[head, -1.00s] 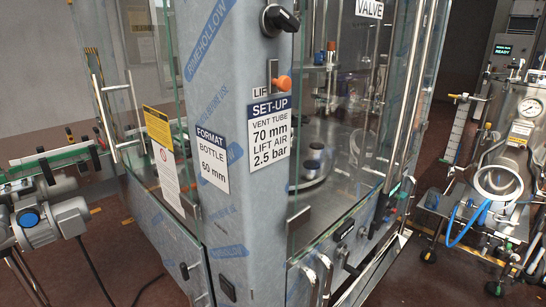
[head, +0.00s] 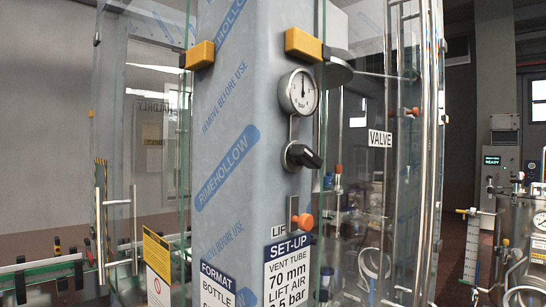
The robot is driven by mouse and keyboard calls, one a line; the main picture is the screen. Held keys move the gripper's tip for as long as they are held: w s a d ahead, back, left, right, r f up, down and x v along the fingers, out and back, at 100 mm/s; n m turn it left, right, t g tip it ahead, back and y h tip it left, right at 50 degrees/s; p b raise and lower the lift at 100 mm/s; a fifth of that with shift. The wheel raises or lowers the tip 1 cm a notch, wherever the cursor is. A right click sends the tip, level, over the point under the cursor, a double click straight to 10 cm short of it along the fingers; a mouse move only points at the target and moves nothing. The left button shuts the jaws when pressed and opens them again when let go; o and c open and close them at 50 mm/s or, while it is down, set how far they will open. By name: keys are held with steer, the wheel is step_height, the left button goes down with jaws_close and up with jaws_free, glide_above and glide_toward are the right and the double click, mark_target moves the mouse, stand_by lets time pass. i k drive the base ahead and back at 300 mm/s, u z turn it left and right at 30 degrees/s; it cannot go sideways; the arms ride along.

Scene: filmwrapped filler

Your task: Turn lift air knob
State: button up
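A black knob (head: 300,156) with a pointer-like grip sits on the column's right face, its grip pointing right and slightly down. A round white pressure gauge (head: 298,92) is right above it, with its needle near upright; the scale is too small to read. Lower down, an orange knob (head: 302,222) sticks out from a metal plate. A white label (head: 279,230) beginning "LIF" is partly covered by that plate. My gripper is not in view.
The column (head: 225,130) is wrapped in printed blue film. Yellow blocks (head: 303,45) stick out near its top. Glass panels and a door handle (head: 118,240) flank it. A "VALVE" label (head: 380,139) is to the right. A steel tank (head: 538,235) stands far right.

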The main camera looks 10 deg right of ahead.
mark_target(301, 155)
steer(key=u, duration=0.25)
steer(key=i, duration=1.05)
steer(key=z, duration=0.2)
